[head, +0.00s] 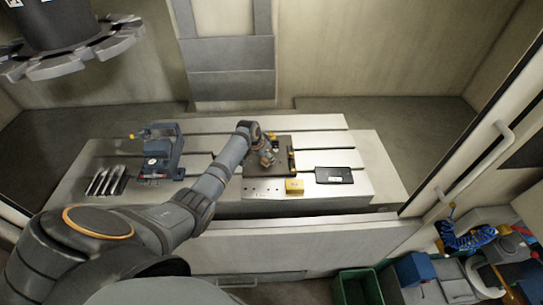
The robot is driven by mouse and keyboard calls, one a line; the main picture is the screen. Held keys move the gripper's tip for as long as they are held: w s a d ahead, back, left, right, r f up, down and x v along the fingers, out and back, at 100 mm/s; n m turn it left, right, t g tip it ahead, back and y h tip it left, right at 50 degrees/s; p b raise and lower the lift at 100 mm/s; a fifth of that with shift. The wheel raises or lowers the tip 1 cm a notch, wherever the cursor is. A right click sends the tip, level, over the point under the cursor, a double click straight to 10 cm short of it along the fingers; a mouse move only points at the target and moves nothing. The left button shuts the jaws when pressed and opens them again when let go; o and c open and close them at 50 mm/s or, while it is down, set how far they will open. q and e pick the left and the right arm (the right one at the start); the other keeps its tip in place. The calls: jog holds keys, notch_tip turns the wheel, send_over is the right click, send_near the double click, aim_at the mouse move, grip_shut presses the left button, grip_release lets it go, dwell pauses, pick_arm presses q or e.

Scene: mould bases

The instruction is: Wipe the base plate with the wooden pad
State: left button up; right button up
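A dark brownish plate (283,168), which looks like the base plate, lies on the slotted machine table with a dark bar along its right side. My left gripper (267,158) is over the left part of this plate, pointing down. Its fingers are small and partly hidden by my wrist, so I cannot tell whether they hold anything. A small yellow block (294,187) sits at the plate's front edge; I cannot tell whether it is the wooden pad. No other wooden pad is clearly visible. My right gripper is out of view.
A blue-grey vise-like device (162,150) and a dark rack of metal tools (106,181) stand on the left of the table (355,150). A black tablet-like object (334,175) lies right of the plate. A tool carousel (70,60) hangs upper left. A green bin (357,287) stands below.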

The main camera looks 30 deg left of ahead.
aim_at(260, 161)
pick_arm(q)
jog(key=shift+s+a+p, duration=0.4)
jog(key=shift+s+a, duration=0.1)
jog(key=shift+a, duration=0.25)
jog(key=shift+s+a+p, duration=0.35)
jog(key=shift+s+a, duration=0.15)
jog(key=shift+a, duration=0.25)
jog(key=shift+s+a, duration=0.15)
jog(key=shift+a, duration=0.15)
jog(key=shift+r, duration=0.2)
jog(key=r, duration=0.3)
jog(key=r+p, duration=0.1)
jog(key=shift+a+r, duration=0.3)
jog(key=shift+r, duration=0.05)
grip_shut()
jog(key=shift+r, duration=0.3)
jog(key=shift+d+r, duration=0.15)
jog(key=shift+d, duration=0.1)
